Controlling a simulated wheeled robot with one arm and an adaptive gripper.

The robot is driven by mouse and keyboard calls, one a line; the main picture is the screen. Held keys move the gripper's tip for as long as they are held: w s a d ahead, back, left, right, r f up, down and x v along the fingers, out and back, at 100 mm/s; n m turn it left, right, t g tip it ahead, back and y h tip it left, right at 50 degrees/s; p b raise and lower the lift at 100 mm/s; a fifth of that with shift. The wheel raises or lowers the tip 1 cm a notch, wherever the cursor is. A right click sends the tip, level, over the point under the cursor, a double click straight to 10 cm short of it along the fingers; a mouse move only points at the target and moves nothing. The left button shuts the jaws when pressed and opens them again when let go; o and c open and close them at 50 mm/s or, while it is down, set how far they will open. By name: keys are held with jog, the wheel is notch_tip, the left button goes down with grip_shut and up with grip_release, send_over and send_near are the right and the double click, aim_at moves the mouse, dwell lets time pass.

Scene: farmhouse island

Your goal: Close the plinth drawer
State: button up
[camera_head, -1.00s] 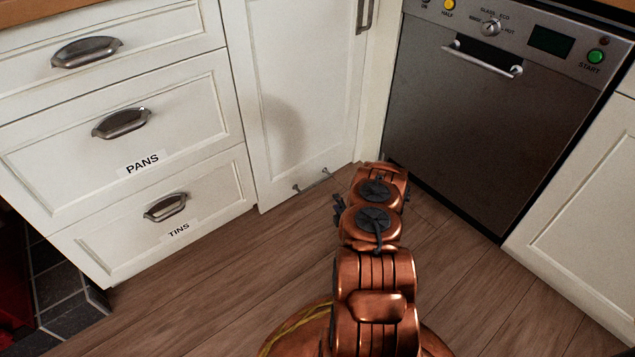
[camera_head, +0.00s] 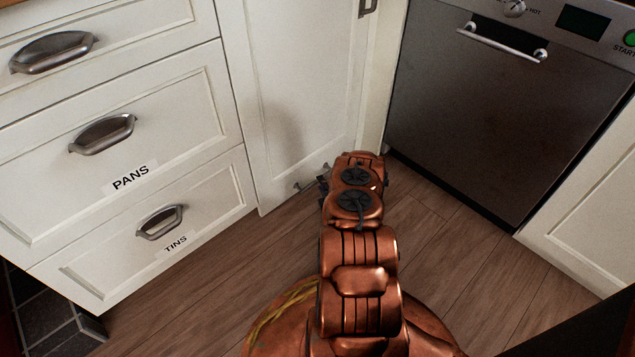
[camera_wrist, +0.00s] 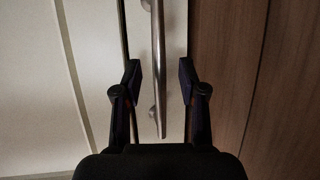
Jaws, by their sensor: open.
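The plinth drawer is the pale strip (camera_wrist: 176,25) low under the corner cabinet, between cabinet door and floor in the wrist view. Its slim metal bar handle (camera_wrist: 157,65) runs lengthwise through the middle of that view. In the head view only the handle's left end (camera_head: 298,188) shows; my arm hides most of the drawer. I cannot tell how far it stands out. My gripper (camera_wrist: 160,75) is open and empty, with one fingertip on each side of the handle in the wrist view. Contact cannot be seen. In the head view, the gripper's tip is largely hidden behind my wrist.
A white corner cabinet door (camera_head: 295,90) stands above the drawer. Drawers labelled PANS (camera_head: 120,160) and TINS (camera_head: 165,228) are at the left. A steel dishwasher (camera_head: 480,110) stands at the right. The wooden floor (camera_head: 200,300) is clear around my arm.

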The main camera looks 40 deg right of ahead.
jog(key=shift+b+x, duration=0.4)
jog(key=shift+x, duration=0.75)
jog(key=shift+w+d, duration=0.3)
jog(key=shift+w, duration=0.25)
jog(key=shift+c, duration=0.3)
grip_shut()
